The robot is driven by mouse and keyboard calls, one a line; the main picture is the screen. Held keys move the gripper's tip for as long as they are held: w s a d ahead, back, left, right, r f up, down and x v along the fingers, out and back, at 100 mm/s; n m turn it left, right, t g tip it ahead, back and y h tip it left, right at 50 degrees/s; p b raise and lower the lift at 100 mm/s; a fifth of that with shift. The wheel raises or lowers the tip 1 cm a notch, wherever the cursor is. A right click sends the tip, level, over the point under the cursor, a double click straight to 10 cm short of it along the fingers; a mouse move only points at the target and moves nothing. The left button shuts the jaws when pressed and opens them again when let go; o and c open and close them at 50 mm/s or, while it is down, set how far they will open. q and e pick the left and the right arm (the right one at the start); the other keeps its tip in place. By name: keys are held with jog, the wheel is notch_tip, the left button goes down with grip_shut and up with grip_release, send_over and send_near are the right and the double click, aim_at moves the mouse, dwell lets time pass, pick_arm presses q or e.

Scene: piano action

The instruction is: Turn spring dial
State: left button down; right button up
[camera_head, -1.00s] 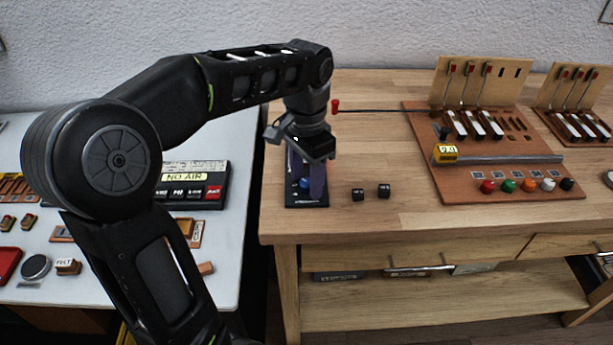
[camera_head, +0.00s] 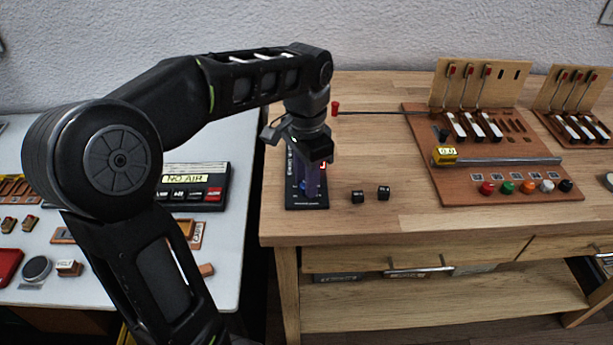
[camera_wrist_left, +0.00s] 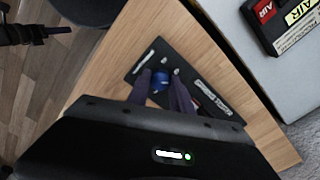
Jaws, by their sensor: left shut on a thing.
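The spring dial is a blue knob on a black plate (camera_head: 307,206) at the left end of the wooden bench. In the left wrist view the blue knob (camera_wrist_left: 159,80) sits between my two purple fingers, on the same black plate (camera_wrist_left: 205,99) with pale lettering. My left gripper (camera_head: 310,192) points down over the plate and is shut on the blue knob. Its fingers and wrist hide most of the knob and part of the plate in the head view.
Two small black cubes (camera_head: 371,194) stand right of the plate. A brown board (camera_head: 470,185) with levers, coloured knobs and a yellow block lies further right. A red-tipped rod (camera_head: 335,108) lies behind. The white table at left holds a box reading "NO AIR" (camera_head: 192,185).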

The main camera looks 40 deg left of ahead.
pick_arm(q)
jog(key=shift+r+m, duration=0.15)
jog(key=shift+m, duration=0.65)
jog(key=c, duration=1.1)
grip_release()
notch_tip(320, 180, up, 8)
jog(key=p, duration=0.2)
jog(key=shift+f+p, duration=0.2)
jog(key=shift+p, duration=0.1)
